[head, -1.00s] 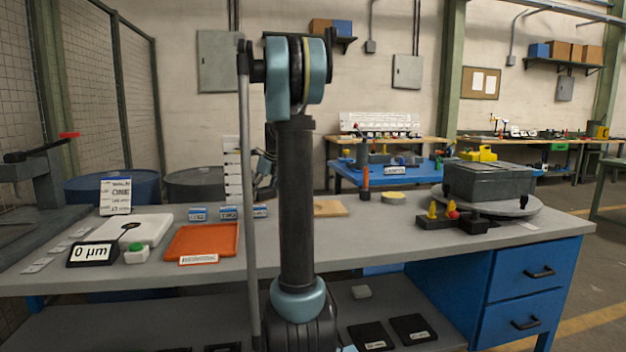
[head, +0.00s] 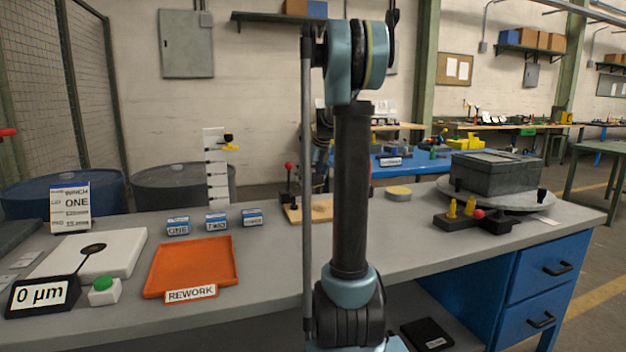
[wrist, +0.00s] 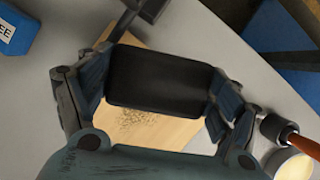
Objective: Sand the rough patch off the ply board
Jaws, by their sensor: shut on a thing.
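The light ply board (head: 318,212) lies on the grey bench in the head view, partly hidden behind my arm. It also shows in the wrist view (wrist: 185,131), below my gripper. The rough patch (wrist: 137,119) is a speckled darker area on the board, partly covered by the held block. My gripper (wrist: 160,85) is shut on a dark rectangular block (wrist: 160,76), its fingers on both short ends. The block is over the board; whether it touches the surface I cannot tell. The head view hides my gripper behind my arm.
A red-knobbed clamp (head: 290,180) stands at the board's left edge. Three blue boxes (head: 216,222), an orange rework tray (head: 192,265) and a "0 µm" readout (head: 42,296) are to the left. A yellow disc (head: 398,191) and a pegged fixture (head: 470,218) are to the right.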

